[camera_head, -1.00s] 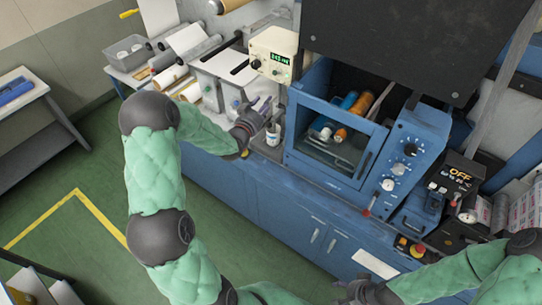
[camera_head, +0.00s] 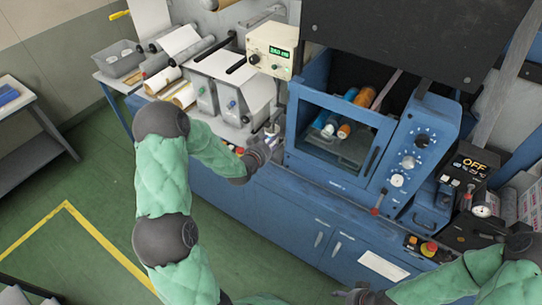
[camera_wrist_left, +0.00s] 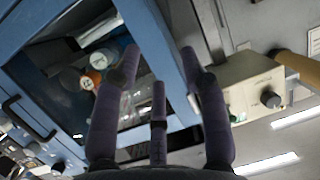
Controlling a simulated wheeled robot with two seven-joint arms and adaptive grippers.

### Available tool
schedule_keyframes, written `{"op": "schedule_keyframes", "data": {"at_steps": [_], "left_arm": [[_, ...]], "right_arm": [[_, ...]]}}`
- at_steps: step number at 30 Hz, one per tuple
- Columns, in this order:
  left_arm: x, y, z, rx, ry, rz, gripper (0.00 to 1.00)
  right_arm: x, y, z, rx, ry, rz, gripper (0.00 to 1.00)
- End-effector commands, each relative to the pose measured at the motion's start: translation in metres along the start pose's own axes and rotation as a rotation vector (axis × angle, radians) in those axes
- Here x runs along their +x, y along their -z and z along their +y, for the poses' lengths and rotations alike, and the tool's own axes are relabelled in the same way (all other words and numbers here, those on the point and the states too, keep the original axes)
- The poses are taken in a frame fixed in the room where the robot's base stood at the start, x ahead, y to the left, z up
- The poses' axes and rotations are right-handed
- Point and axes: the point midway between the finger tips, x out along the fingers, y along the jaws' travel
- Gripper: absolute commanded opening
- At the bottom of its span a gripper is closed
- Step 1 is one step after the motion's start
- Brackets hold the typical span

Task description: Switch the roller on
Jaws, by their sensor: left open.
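The cream control box (camera_head: 272,45) with a green lit display and knobs stands on the machine's left part; it also shows at the right of the left wrist view (camera_wrist_left: 245,85), with a dark knob (camera_wrist_left: 270,98). A black panel at the right reads OFF (camera_head: 474,164). Rollers (camera_head: 195,88) lie left of the control box. My left gripper (camera_head: 266,143) is open, below the control box and left of the blue cabinet; its spread fingers (camera_wrist_left: 158,95) hold nothing in the left wrist view. My right gripper (camera_head: 352,297) is at the bottom edge, partly cut off.
The blue cabinet (camera_head: 330,165) with a clear front holds orange and blue rolls (camera_head: 345,128). Its right face carries knobs (camera_head: 408,162) and a red-tipped lever (camera_head: 376,210). A red button (camera_head: 429,247) is at the lower right. Green floor (camera_head: 110,210) is open at left.

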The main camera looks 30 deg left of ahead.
Motion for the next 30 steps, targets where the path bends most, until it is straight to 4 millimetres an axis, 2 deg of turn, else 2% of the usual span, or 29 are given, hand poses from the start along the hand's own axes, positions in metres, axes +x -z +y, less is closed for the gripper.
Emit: {"op": "schedule_keyframes", "data": {"at_steps": [3,10,30], "left_arm": [[0.003,-0.021,0.008,-0.015,-0.010,-0.029,0.43],[0.004,-0.041,0.017,-0.032,-0.021,-0.065,0.43],[0.004,-0.046,0.019,-0.038,-0.024,-0.076,0.43]], "right_arm": [[0.010,0.000,0.003,0.000,0.000,0.000,0.62],[0.017,0.001,0.006,0.000,0.000,0.000,0.62],[0.019,0.001,0.007,0.000,0.000,0.000,0.62]]}}
